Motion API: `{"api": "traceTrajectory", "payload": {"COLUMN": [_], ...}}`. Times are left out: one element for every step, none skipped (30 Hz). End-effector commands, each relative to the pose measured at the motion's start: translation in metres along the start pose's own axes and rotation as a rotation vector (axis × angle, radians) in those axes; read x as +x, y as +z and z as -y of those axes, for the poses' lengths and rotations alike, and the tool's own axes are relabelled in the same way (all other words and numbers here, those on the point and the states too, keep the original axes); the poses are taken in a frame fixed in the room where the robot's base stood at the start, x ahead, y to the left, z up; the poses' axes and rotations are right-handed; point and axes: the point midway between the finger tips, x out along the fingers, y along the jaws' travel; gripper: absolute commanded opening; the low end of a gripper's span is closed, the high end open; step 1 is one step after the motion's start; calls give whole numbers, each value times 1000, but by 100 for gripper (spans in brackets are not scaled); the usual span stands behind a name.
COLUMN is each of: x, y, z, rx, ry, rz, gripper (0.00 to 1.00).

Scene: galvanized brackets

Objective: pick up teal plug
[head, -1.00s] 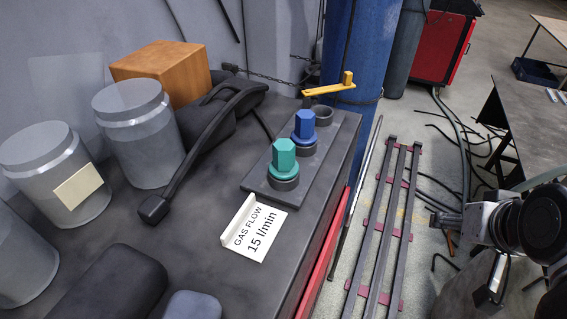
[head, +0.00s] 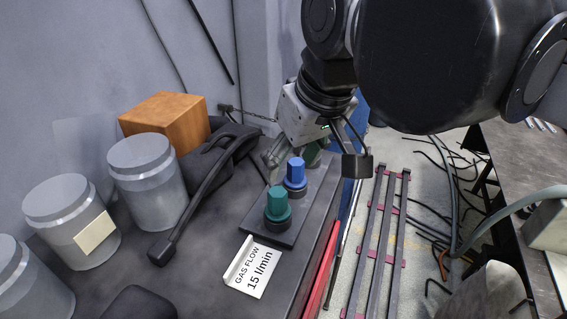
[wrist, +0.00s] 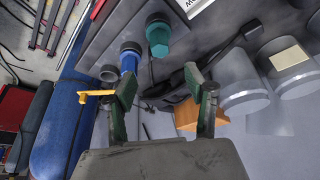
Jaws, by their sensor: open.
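The teal plug (head: 278,202) stands upright in the near socket of a dark rack (head: 262,226) on the bench. It also shows in the wrist view (wrist: 158,38), near the top centre. A blue plug (head: 296,171) stands in the socket behind it and shows in the wrist view (wrist: 129,58) left of the teal one. My gripper (wrist: 161,82) is open and empty, with both fingers spread. In the head view it hangs beyond the blue plug, over the rack's far end, with its fingers partly hidden. Neither finger visibly touches the teal plug.
A gas flow card (head: 253,270) stands in front of the rack. Grey canisters (head: 150,178), a wooden box (head: 165,122) and a black torch-like tool (head: 185,205) lie to the left. A yellow handle (wrist: 95,95) shows beside the left finger in the wrist view.

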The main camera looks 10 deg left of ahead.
Motion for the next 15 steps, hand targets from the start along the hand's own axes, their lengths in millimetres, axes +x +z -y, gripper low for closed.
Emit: {"api": "traceTrajectory", "payload": {"x": [4, 8, 13, 18, 23, 29, 35, 39, 46, 51, 55, 61, 65, 69, 73], "y": [-1, -1, -1, -1, 0, 0, 0, 0, 0, 0, 0, 0, 0, 0, 0], "z": [1, 1, 0, 0, 0, 0, 0, 0, 0, 0, 0, 0, 0, 0, 0], "rx": [-2, -2, -1, -1, -1, -1, -1, -1, -1, -1, 0, 0, 0, 0, 0], "ry": [-1, -1, -1, -1, -1, 0, 0, 0, 0, 0, 0, 0, 0, 0, 0], "rz": [1, 1, 0, 0, 0, 0, 0, 0, 0, 0, 0, 0, 0, 0, 0], "gripper": [49, 49, 49, 49, 49, 49, 49, 49, 49, 49, 49, 49, 49, 49, 49]}}
